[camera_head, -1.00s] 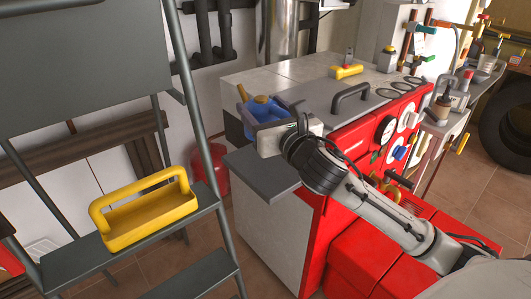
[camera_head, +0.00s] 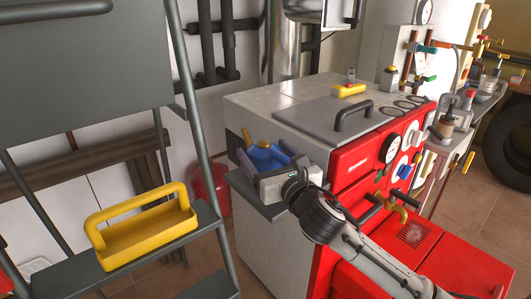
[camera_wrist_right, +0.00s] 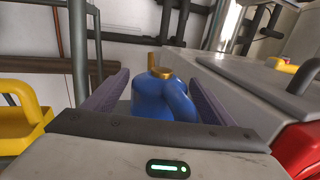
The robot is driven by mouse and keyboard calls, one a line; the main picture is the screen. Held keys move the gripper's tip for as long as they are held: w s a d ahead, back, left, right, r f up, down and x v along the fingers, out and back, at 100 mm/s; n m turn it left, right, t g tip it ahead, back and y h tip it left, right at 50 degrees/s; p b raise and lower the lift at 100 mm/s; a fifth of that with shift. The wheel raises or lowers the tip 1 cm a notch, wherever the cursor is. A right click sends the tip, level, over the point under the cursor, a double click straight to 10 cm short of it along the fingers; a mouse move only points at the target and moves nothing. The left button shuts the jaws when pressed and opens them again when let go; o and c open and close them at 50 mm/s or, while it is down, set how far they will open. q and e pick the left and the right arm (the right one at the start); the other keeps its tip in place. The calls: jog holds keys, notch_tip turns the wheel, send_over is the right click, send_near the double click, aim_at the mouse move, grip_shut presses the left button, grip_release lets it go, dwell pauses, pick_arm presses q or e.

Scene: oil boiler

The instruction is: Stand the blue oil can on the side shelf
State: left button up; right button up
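The blue oil can (camera_head: 265,155) has a brass-coloured top and looks upright over the grey side shelf (camera_head: 262,207) of the boiler. Its base is hidden by my right gripper, so I cannot see whether it touches the shelf. My right gripper (camera_head: 268,158) reaches in from the right. In the right wrist view, its fingers stand on both sides of the can (camera_wrist_right: 162,98). A gap shows at the left finger; the right finger is close to the can. The gripper looks open around it. My left gripper is not in view.
The red-fronted boiler (camera_head: 350,165) has a lid handle (camera_head: 353,112) and a yellow block (camera_head: 349,90) on top. A grey stepladder (camera_head: 205,150) stands at left, with a yellow tray (camera_head: 145,235) on a step. A red round vessel (camera_head: 212,188) is behind the ladder.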

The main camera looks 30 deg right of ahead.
jog(key=shift+r, duration=0.1)
jog(key=s, duration=0.4)
jog(key=s+a, duration=0.1)
jog(key=s, duration=0.3)
jog(key=s+a, duration=0.1)
jog(key=s, duration=0.2)
jog(key=shift+s, duration=0.4)
